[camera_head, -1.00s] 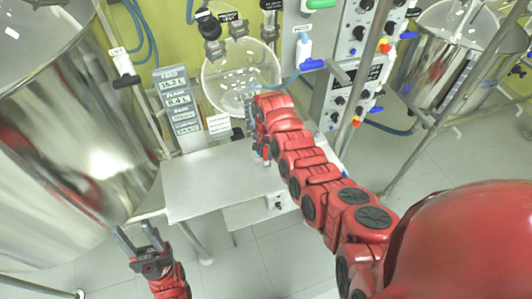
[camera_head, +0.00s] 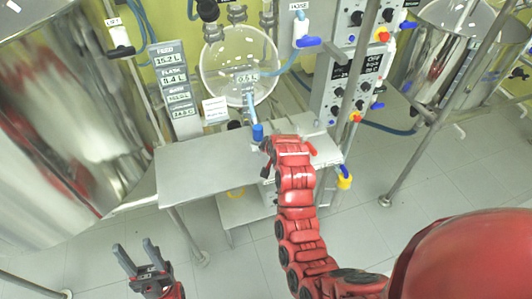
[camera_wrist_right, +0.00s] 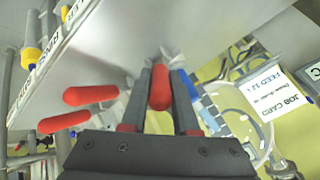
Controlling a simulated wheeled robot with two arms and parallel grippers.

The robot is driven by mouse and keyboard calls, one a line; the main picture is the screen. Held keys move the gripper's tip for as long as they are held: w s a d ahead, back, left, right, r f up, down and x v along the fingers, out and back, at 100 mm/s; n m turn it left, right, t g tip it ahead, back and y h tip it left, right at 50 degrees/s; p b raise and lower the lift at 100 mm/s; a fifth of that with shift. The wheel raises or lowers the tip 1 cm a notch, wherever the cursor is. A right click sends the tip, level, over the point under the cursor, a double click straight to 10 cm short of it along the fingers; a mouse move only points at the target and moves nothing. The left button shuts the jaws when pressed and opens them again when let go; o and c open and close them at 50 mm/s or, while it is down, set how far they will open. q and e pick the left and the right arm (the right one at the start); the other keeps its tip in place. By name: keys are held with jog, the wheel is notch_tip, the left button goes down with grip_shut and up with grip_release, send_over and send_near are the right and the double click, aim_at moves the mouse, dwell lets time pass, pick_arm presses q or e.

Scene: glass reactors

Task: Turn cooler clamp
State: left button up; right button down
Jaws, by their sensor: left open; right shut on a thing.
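Several red clamp-like handles show in the right wrist view; which one is the cooler's cannot be told. My right gripper (camera_wrist_right: 160,100) is shut on one red handle (camera_wrist_right: 160,88), which points toward the camera between its fingers. Two other red handles (camera_wrist_right: 90,96) lie just left of the fingers. My left gripper (camera_head: 138,258) is open and empty at the lower left.
A round glass flask (camera_head: 215,72) hangs behind the metal table (camera_head: 195,180), with a blue-tipped outlet (camera_head: 257,131) below. A large steel vessel (camera_head: 70,130) fills the left. A control panel (camera_head: 352,75) stands at the back right. The floor in front is clear.

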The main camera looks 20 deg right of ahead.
jog(key=f+t+b, duration=0.1)
jog(key=b, duration=0.2)
jog(key=s+f+t+b, duration=0.1)
jog(key=t+b, duration=0.1)
jog(key=b, duration=0.1)
jog(key=s+f+t+b, duration=0.1)
jog(key=t+b, duration=0.1)
jog(key=b, duration=0.1)
jog(key=shift+f, duration=0.2)
jog(key=shift+t+b, duration=0.5)
jog(key=shift+b, duration=0.15)
jog(key=shift+s+r+t+b, duration=0.1)
jog(key=shift+t+b, duration=0.2)
jog(key=shift+b, duration=0.05)
jog(key=c, duration=1.1)
grip_release()
jog(key=o, duration=0.4)
jog(key=shift+w, duration=0.2)
jog(key=shift+s, duration=0.1)
